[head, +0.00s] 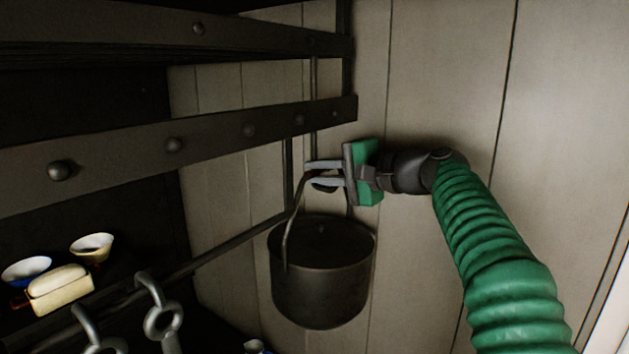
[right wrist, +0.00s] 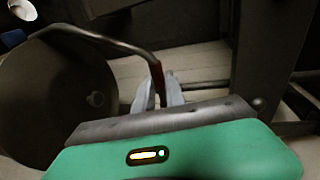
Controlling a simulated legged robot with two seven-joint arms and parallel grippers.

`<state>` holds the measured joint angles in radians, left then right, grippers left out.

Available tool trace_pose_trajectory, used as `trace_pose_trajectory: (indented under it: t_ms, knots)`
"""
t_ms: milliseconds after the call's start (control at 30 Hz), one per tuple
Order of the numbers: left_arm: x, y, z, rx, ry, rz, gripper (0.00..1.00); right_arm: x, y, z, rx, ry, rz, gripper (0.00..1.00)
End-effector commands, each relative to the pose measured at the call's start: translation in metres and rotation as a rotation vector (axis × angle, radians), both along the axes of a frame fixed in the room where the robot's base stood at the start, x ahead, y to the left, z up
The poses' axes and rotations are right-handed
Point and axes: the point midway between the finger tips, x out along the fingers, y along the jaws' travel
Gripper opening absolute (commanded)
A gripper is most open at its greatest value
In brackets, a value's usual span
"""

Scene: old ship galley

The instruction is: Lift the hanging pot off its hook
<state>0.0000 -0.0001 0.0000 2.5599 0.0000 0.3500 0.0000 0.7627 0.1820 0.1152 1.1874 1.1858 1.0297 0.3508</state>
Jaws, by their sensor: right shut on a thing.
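The dark metal pot (head: 322,285) hangs upright by its curved bail handle in the middle of the head view, in front of the plank wall. My right gripper (head: 312,174) comes in from the right and is shut on the top of that handle. In the right wrist view the pot (right wrist: 50,90) is at the left, and its handle runs to between the two grey fingers of the gripper (right wrist: 158,92). Whether the handle still touches a hook cannot be told; the gripper covers that spot. My left gripper is not in view.
Dark studded beams (head: 210,135) of a rack run above and left of the pot. A thin rail (head: 225,250) passes behind it. Grey metal hooks or rings (head: 162,318) are at lower left, near bowls (head: 92,246) and a pale block (head: 60,288). The wall (head: 445,90) is bare at right.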

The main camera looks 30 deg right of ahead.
Motion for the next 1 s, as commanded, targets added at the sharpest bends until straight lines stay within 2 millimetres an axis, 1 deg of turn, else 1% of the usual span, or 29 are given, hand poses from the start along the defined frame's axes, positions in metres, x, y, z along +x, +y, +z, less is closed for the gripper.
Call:
trace_pose_trajectory:
  t_ms: [33, 167, 367, 533, 600, 733, 800, 900, 1000]
  knots:
    - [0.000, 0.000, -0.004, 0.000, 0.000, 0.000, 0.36, -0.005, -0.001, 0.003, -0.004, -0.011, -0.003, 0.00]
    - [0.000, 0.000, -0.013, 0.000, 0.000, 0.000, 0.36, -0.018, -0.005, 0.002, -0.005, -0.011, -0.003, 0.00]
    - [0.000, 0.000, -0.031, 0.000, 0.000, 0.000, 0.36, -0.049, -0.015, 0.000, -0.005, -0.012, -0.005, 0.00]
    - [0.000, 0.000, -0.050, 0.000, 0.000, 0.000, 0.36, -0.089, -0.027, -0.001, -0.007, -0.012, -0.006, 0.00]
    - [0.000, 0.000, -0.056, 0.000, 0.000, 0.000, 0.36, -0.107, -0.033, 0.000, -0.007, -0.012, -0.005, 0.00]
    - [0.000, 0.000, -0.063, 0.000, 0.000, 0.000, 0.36, -0.134, -0.041, 0.001, -0.006, -0.011, -0.005, 0.00]
    - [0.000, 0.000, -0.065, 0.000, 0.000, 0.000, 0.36, -0.145, -0.044, 0.002, -0.005, -0.009, -0.002, 0.00]
    - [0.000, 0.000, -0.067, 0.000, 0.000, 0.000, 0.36, -0.155, -0.047, 0.003, -0.005, -0.010, -0.001, 0.00]
    - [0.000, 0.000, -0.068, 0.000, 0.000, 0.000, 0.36, -0.160, -0.048, 0.004, -0.005, -0.009, -0.001, 0.00]
